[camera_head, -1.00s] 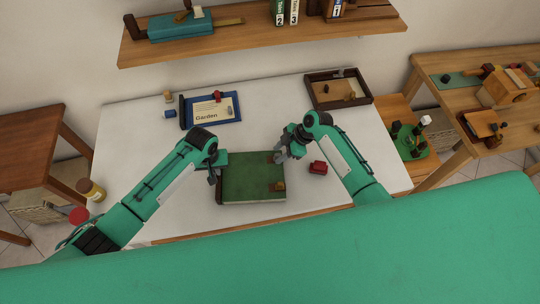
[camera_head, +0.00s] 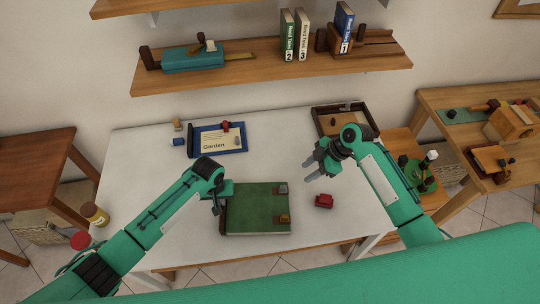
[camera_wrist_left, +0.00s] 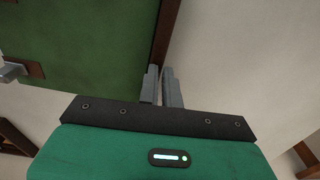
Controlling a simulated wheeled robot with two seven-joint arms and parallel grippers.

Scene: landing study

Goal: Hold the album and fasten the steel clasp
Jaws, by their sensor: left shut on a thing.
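The green album (camera_head: 255,208) lies on the white table with its dark brown spine to the left. The grey steel clasp (camera_head: 281,188) sits on a brown patch at the upper right edge; whether it is fastened I cannot tell. A brass-coloured clasp (camera_head: 283,219) sits below it. My left gripper (camera_head: 216,208) is shut on the album's spine side; in the left wrist view the fingers (camera_wrist_left: 162,88) are at the spine edge beside the green cover (camera_wrist_left: 85,45). A grey metal piece on brown shows at the far left there. My right gripper (camera_head: 314,165) is open and empty, up and right of the album.
A red object (camera_head: 324,201) lies right of the album. A blue-framed "Garden" board (camera_head: 217,140) and a brown tray (camera_head: 344,119) stand at the back. A wall shelf (camera_head: 270,63) holds books above. Bare table lies between album and board.

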